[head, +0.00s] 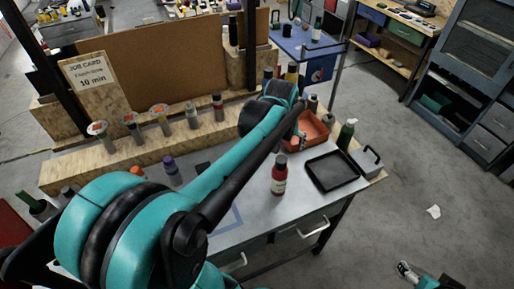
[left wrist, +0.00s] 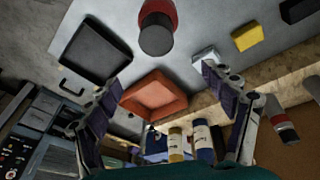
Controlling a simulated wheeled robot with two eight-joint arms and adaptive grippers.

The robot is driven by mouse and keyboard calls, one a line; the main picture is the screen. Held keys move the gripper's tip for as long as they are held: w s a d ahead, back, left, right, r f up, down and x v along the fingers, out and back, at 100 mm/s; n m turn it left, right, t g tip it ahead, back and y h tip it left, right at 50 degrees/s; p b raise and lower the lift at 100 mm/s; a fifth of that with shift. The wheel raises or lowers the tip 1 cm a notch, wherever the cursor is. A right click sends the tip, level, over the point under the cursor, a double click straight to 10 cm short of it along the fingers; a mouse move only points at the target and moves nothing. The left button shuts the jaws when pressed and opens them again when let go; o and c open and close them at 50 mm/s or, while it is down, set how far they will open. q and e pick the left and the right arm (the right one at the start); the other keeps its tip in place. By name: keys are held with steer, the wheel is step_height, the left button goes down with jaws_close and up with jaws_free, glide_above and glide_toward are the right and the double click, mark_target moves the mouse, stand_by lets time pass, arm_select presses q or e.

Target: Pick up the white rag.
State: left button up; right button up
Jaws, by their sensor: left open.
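A small crumpled white piece, which looks like the white rag (head: 433,211), lies on the bare grey floor to the right of the workbench in the head view. I cannot make it out in the left wrist view. My left gripper (left wrist: 160,82) is open and empty, its fingers spread above the bench near the red bin. In the head view it is mostly hidden by my own arm, well to the left of the rag. My right gripper (head: 406,271) shows only partly at the lower right, below the rag and apart from it; its jaws are unclear.
The bench holds a red bin (head: 312,128), a black tray (head: 332,170), a red bottle (head: 279,176), a green bottle (head: 347,134) and a grey metal box (head: 367,161). A blue-grey cabinet (head: 466,90) stands at the right. The floor around the white piece is clear.

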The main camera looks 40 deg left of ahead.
arm_select(q)
steer(key=w+a+f+n+g, duration=0.1)
steer(key=w+a+f, duration=0.1)
steer(key=a, duration=0.3)
steer(key=w+a+f+n+g, duration=0.1)
steer(key=w+a+f+n, duration=0.1)
steer(key=a+f, duration=0.2)
steer(key=w+a+f+n+g+h, duration=0.1)
steer(key=w+a+f+n, duration=0.1)
steer(key=a, duration=0.4)
steer(key=shift+w+a+f, duration=0.1)
steer(key=shift+w+f, duration=0.2)
steer(key=shift+f, duration=0.45)
steer(key=f, duration=0.2)
steer(key=shift+a+f+n+b, duration=0.3)
steer(key=shift+n+b, duration=0.05)
steer(key=shift+n, duration=0.05)
step_height(320, 180, down, 6)
steer(key=shift+d+r+b, duration=0.1)
steer(key=shift+d+b, duration=0.05)
steer(key=shift+b, duration=1.05)
steer(key=c, duration=1.2)
